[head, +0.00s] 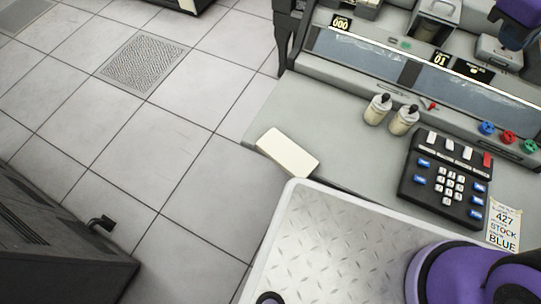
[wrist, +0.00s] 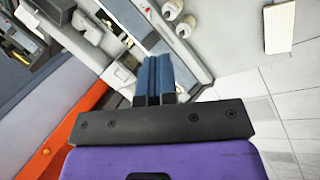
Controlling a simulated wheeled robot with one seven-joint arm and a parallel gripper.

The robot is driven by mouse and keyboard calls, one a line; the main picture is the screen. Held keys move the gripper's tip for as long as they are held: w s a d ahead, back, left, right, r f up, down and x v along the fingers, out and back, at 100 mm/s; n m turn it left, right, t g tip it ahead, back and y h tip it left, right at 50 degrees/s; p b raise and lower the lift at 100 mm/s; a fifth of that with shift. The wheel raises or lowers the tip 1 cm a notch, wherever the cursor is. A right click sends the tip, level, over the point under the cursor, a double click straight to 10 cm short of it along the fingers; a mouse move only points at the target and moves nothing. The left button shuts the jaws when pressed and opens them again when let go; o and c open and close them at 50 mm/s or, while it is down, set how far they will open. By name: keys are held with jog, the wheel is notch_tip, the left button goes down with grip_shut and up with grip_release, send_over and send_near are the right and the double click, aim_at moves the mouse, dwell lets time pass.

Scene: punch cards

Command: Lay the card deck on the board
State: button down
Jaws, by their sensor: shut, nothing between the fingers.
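The card deck (head: 287,152) is a cream, flat oblong block. It lies at the left corner of the grey desk top, close to the edge above the floor. It also shows at the top right of the wrist view (wrist: 279,27), well apart from my gripper. My gripper (wrist: 153,78) has two blue fingers, pressed together with nothing between them. It is in the air, pointing towards the console. I cannot tell which surface is the board; the grey desk top (head: 340,150) of the console is the nearest flat one.
Two cream bottles (head: 377,110) with dark tops stand on the desk right of the deck. A black keypad (head: 446,180) and a printed card (head: 503,224) lie further right. A dark cabinet (head: 60,240) stands at lower left. The tiled floor between is clear.

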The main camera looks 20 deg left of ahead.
jog(key=w+a+f+n+t+h, duration=0.1)
jog(key=w+a+f+n, duration=0.1)
jog(key=a+f+n, duration=0.7)
jog(key=n+t+y, duration=0.1)
jog(key=n+t, duration=0.3)
jog(key=n, duration=0.5)
send_over(272, 159)
jog(key=s+d, duration=0.1)
jog(key=d, duration=0.2)
notch_tip(272, 159, down, 18)
jog(key=s+a+f+n+t+y, duration=0.1)
jog(key=s+a+f+n+y, duration=0.25)
jog(key=s+f+n, duration=0.65)
jog(key=shift+w+d+f+m+h, duration=0.1)
jog(key=shift+w+f+m, duration=0.35)
jog(key=shift+w+f, duration=1.1)
jog(key=shift+w+f+m+h, duration=0.15)
jog(key=shift+w+f+m, duration=0.35)
jog(key=shift+w+f, duration=1.1)
jog(key=shift+w+d+f+m+h, duration=0.1)
jog(key=shift+w+f+m, duration=0.35)
jog(key=shift+w+f, duration=1.1)
jog(key=shift+s+f, duration=0.45)
jog(key=w, duration=0.9)
jog(key=w+d, duration=0.1)
jog(key=w, duration=0.4)
jog(key=shift+d, duration=0.1)
